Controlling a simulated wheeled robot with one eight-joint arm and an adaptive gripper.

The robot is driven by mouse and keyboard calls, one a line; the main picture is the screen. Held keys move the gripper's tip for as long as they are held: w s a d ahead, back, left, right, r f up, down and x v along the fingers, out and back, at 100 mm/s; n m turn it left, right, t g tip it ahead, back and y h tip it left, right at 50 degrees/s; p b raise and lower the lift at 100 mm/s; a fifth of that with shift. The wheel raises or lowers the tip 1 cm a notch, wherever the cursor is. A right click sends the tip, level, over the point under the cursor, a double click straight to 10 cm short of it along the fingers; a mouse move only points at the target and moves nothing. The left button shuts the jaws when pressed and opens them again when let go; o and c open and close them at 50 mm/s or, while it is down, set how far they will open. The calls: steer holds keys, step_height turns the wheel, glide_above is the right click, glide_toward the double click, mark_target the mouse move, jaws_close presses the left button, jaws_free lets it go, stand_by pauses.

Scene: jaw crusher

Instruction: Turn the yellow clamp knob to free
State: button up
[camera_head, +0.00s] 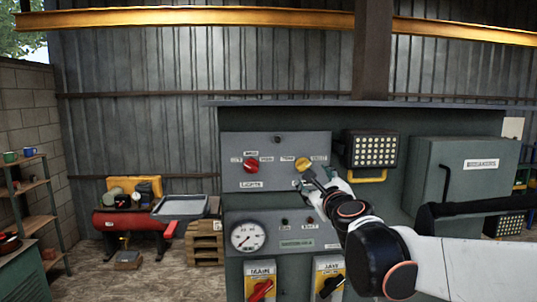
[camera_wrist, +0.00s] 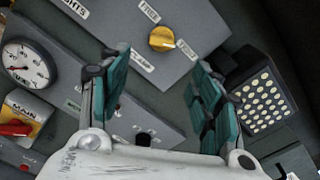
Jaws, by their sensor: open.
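The yellow clamp knob (camera_head: 303,163) is on the right half of the upper grey control panel (camera_head: 272,183). In the wrist view the knob (camera_wrist: 162,38) is ahead of the fingers, near the top middle, between two small white labels; the upper-left one seems to read FREE. Which label the knob points to is too small to tell. My gripper (camera_head: 313,182) is in front of the panel, just below and right of the knob. In the wrist view my gripper (camera_wrist: 160,75) is open, its teal-padded fingers wide apart with nothing between them. It appears apart from the knob.
A red knob (camera_head: 250,166) is left on the same panel. Below are a gauge (camera_head: 248,236), the red MAIN switch (camera_head: 261,289) and a black switch (camera_head: 331,286). A lamp (camera_head: 371,150) projects close on the right. A grey box (camera_head: 463,180) stands farther right.

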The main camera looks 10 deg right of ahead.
mark_target(305, 167)
steer(key=w+p, duration=0.2)
steer(key=w, duration=1.2)
steer(key=shift+r+p, duration=0.1)
steer(key=shift+p, duration=0.3)
steer(key=shift+s, duration=0.1)
steer(key=shift+c, duration=0.3)
steer(key=c, duration=1)
